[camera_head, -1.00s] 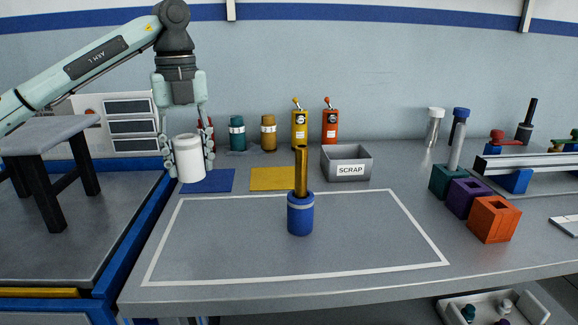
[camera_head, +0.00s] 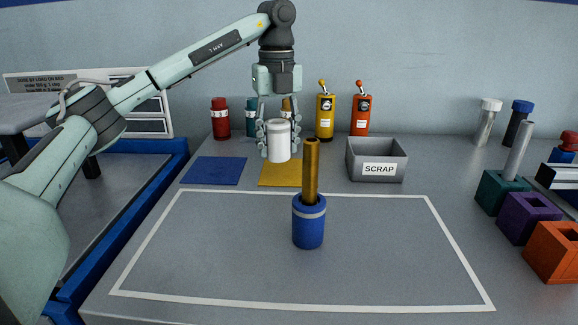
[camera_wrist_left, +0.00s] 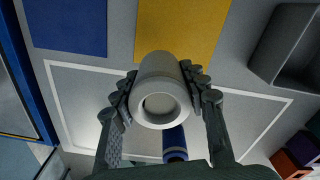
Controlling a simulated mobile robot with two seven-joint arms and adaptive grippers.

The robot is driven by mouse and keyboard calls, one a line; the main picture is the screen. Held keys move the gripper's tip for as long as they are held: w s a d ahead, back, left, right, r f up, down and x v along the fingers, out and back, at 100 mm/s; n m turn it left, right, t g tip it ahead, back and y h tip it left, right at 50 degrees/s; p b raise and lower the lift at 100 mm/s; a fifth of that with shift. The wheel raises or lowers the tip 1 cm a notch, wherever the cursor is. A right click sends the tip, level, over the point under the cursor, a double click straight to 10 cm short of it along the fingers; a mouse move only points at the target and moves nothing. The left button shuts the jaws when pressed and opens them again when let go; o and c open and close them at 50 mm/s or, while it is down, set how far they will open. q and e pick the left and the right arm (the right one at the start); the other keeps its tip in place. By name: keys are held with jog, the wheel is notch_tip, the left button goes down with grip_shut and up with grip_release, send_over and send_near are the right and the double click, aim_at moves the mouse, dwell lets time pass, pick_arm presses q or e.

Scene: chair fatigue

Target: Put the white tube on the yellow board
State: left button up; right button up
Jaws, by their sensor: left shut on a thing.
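The white tube (camera_head: 279,140) is upright between the fingers of my left gripper (camera_head: 279,136), which is shut on it. In the head view the tube is in front of the yellow board (camera_head: 277,178), with its lower end close to the board's back part; I cannot tell whether they touch. In the left wrist view the tube (camera_wrist_left: 160,90) is seen end-on, held between both fingers, and overlaps the near part of the yellow board (camera_wrist_left: 185,25). My right gripper is not in view.
A blue board (camera_head: 214,171) lies to the left of the yellow one. A grey SCRAP bin (camera_head: 377,160) stands to the right. A blue cylinder with a brass rod (camera_head: 308,222) stands in the white-outlined area.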

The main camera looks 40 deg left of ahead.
aim_at(289, 178)
pick_arm(q)
jog(key=shift+w+d+f, duration=0.25)
jog(key=shift+w+f, duration=0.1)
jog(key=shift+w, duration=0.25)
jog(key=shift+w+d+f, duration=0.25)
jog(key=shift+w+f, duration=0.1)
jog(key=shift+w, duration=0.25)
jog(key=shift+f, duration=1.95)
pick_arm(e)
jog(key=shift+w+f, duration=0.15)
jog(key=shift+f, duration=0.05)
pick_arm(q)
jog(key=shift+f, duration=0.15)
jog(key=o, duration=1.2)
